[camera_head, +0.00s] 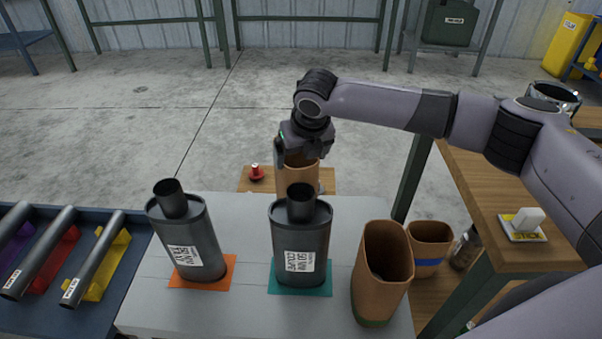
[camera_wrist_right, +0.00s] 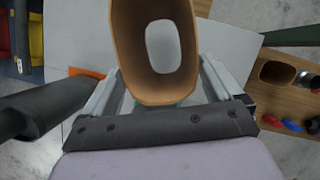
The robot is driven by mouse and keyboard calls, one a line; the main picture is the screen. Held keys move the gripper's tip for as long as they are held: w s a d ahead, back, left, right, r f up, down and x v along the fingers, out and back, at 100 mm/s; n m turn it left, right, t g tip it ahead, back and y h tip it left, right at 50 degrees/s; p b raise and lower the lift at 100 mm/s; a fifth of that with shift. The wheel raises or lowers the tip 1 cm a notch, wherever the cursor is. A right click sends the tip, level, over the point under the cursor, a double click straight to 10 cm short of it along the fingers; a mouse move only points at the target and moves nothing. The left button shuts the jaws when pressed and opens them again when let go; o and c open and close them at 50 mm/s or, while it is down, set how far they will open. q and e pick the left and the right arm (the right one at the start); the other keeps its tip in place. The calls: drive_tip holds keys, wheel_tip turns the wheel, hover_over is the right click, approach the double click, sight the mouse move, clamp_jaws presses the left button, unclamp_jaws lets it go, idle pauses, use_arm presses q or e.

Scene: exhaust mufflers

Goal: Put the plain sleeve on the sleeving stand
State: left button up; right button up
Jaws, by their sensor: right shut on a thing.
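My right gripper (camera_head: 297,150) is shut on a brown sleeve (camera_head: 298,180), with no coloured band on the part that shows. It is behind the middle muffler in the head view, in front of a small wooden board (camera_head: 245,184). In the right wrist view the sleeve (camera_wrist_right: 183,70) is between the fingers (camera_wrist_right: 158,88), and a pale surface shows through its opening. Its lower end is partly hidden by the muffler. I cannot tell whether it touches anything below. I cannot tell for sure which thing is the sleeving stand. My left gripper is not in view.
Dark mufflers stand on an orange pad (camera_head: 232,268) and a teal pad (camera_head: 323,287) on the grey table (camera_head: 140,310). A green-banded sleeve (camera_head: 370,265) stands at right, a blue-banded one (camera_head: 428,254) beyond it. A red knob (camera_head: 256,172) is on the wooden board.

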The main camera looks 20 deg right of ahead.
wheel_tip(320, 180, down, 5)
drive_tip(key=shift+r+b, duration=0.1)
drive_tip(key=shift+b, duration=0.55)
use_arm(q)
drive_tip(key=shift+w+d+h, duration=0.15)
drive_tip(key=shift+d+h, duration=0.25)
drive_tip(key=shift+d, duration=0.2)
use_arm(e)
drive_tip(key=o, duration=0.7)
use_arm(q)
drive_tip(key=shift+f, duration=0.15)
use_arm(e)
drive_tip(key=shift+s+r, duration=0.1)
drive_tip(key=shift+r, duration=0.2)
use_arm(q)
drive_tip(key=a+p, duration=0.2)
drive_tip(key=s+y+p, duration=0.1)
drive_tip(key=p, duration=0.1)
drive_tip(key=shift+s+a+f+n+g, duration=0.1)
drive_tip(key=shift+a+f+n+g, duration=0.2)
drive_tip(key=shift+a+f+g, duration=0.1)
use_arm(e)
drive_tip(key=v, duration=1.1)
drive_tip(key=shift+r, duration=0.2)
